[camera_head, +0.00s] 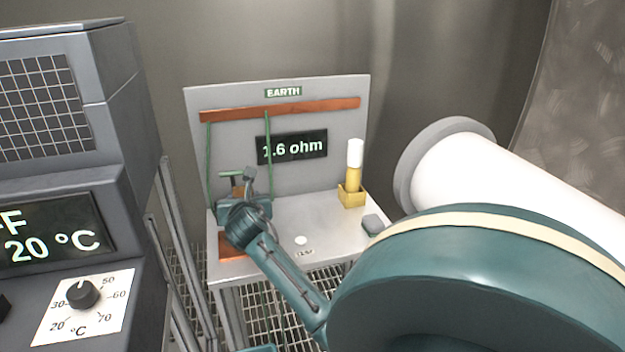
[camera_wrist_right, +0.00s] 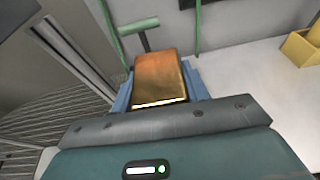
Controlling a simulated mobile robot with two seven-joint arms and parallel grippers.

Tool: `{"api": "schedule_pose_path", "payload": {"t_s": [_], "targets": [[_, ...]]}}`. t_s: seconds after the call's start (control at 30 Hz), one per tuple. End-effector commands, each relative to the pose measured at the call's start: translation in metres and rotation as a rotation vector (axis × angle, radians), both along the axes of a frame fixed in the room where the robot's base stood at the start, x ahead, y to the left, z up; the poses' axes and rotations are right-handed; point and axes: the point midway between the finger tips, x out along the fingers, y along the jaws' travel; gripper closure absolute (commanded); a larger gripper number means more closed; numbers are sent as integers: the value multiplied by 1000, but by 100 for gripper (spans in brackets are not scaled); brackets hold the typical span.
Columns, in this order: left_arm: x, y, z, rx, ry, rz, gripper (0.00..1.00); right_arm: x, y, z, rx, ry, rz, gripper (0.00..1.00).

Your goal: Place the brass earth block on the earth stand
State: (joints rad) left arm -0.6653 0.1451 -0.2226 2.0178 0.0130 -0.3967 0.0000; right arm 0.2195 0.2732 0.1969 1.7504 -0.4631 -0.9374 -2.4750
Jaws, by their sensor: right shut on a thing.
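The earth stand (camera_head: 290,215) is a light grey bench with an upright back panel marked EARTH. A copper plate (camera_head: 238,246) lies at the front left of its top. My right gripper (camera_head: 243,203) is over the left part of the stand, its arm coming in from the right. In the right wrist view it is shut on the brass earth block (camera_wrist_right: 160,78), with a blue finger on each side. In the head view the block is mostly hidden by the gripper. I cannot tell whether the block touches the stand. My left gripper is not in view.
A green T-shaped handle (camera_wrist_right: 140,32) stands just beyond the block. Green cables hang from a copper bar (camera_head: 285,109) above a 1.6 ohm display (camera_head: 292,148). A yellow holder (camera_head: 352,196) is on the stand's right. A grey heater cabinet (camera_head: 60,180) stands at left.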

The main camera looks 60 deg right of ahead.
Motion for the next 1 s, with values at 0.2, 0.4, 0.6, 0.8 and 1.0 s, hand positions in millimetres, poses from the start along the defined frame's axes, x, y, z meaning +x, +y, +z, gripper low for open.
{"api": "schedule_pose_path", "payload": {"t_s": [0.2, 0.4, 0.6, 0.8, 1.0], "targets": [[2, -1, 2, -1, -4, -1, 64, -55, -57, -8, 11, 3, -128, 92], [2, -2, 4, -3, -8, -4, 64, -113, -106, -8, 7, 2, -251, 92], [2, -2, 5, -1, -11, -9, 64, -153, -136, -3, -6, 0, -329, 92], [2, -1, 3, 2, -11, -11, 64, -168, -146, -11, -9, -2, -359, 92], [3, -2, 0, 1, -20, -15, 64, -169, -146, -48, -7, 0, -360, 92]]}}
